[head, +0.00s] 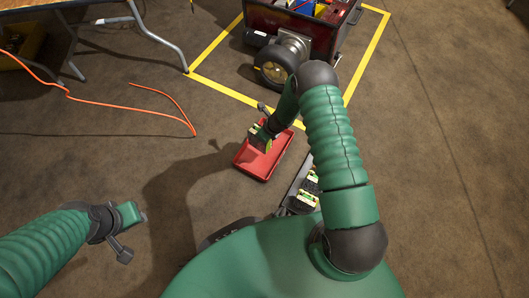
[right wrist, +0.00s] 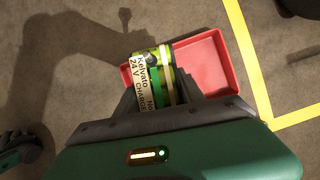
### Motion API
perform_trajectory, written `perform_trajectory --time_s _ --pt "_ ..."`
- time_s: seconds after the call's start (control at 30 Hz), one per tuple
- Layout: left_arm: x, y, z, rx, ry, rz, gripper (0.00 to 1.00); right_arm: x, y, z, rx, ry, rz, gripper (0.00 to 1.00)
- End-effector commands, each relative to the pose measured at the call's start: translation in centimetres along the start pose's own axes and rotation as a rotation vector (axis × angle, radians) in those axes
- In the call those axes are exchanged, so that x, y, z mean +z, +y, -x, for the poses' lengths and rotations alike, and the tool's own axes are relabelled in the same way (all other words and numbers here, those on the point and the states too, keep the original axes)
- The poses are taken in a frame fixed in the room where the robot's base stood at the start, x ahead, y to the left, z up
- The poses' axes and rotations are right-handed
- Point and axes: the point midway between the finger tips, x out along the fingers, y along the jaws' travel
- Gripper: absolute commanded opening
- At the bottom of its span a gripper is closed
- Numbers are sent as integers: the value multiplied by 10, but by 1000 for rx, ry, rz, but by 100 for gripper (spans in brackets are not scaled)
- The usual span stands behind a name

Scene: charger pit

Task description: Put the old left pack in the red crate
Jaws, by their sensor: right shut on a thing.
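My right gripper (head: 263,130) is shut on a green and cream pack (right wrist: 152,78) with yellow bands and a label reading "Kelvato 24 V". In the head view the pack (head: 260,142) is over the far left part of the red crate (head: 254,172). In the right wrist view it covers the left part of the crate (right wrist: 203,62); I cannot tell its height above the crate floor. The visible part of the crate is empty. My left gripper (head: 132,214) hangs apart over bare floor at lower left; its fingers are not clear.
A dark tray (head: 292,190) with green and cream packs (head: 310,174) is right of the crate, close to my body. A wheeled red and black vehicle (head: 290,28) stands inside a yellow floor line (head: 217,45). An orange cable (head: 160,94) lies left, near a table (head: 95,18).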

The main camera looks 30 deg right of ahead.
Motion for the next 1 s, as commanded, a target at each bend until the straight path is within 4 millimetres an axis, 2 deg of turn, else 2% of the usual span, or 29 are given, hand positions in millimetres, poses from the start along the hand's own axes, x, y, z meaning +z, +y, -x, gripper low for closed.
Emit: perform_trajectory --time_s 0.1,0.27,0.5,0.67,0.8,0.87,1.0 --pt "1 0 -3 0 0 0 37 -4 10 -7 36 -3 88 0" --pt "3 0 -11 0 0 0 37 -11 15 -19 55 -5 126 0" --pt "10 0 -41 0 0 0 37 -31 15 -62 54 -4 125 0" --pt "12 0 -50 0 0 0 37 -37 15 -76 54 -5 124 0" --pt "16 0 -66 0 0 0 37 -46 14 -97 53 -4 124 0" --pt "16 0 -69 0 0 0 37 -49 15 -102 54 -4 123 0" --pt "16 0 -66 0 0 0 37 -48 14 -100 53 -3 124 0"
